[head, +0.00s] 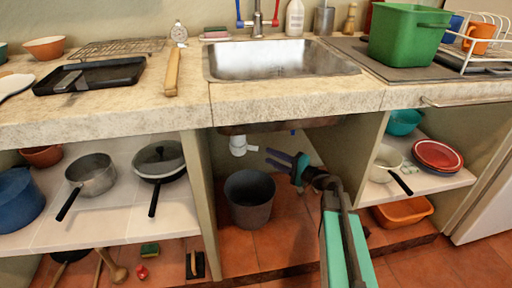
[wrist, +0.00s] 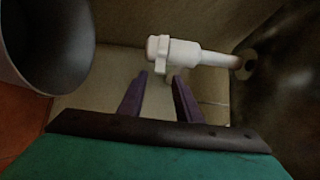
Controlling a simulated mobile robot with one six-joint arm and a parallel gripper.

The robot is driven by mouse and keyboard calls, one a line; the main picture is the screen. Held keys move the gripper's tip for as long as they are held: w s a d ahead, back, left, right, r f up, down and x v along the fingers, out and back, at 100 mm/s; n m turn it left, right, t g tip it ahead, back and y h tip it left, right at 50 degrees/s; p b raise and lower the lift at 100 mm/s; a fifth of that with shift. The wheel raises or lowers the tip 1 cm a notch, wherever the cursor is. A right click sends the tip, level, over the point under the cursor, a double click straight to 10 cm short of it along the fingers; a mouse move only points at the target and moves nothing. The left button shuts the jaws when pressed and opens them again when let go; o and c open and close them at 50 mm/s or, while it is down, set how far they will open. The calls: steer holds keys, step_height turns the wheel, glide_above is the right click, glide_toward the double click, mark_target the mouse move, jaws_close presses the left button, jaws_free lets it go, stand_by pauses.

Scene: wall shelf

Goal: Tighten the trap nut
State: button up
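The white plastic trap (head: 238,146) hangs below the sink, above the bucket. In the wrist view its pale pipe (wrist: 214,59) runs right to a round fitting at a wall, and the trap nut (wrist: 163,51) shows as a wider collar near the pipe's left end. My gripper (head: 268,157) reaches into the space under the sink, with its purple fingers pointing left at the trap. I see no contact with the nut.
A dark grey bucket (head: 250,204) stands on the tiled floor below the trap; it fills the upper left of the wrist view (wrist: 45,45). The sink (head: 280,62) is overhead. Side panels (head: 352,148) bound the space, with shelves of pans and bowls beyond.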

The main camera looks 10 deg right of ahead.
mark_target(256, 149)
steer(key=shift+w, duration=0.2)
steer(key=shift+o, duration=0.6)
steer(key=shift+a, duration=0.1)
steer(key=shift+b+x, duration=1.2)
steer(key=shift+x, duration=2.5)
jaws_close()
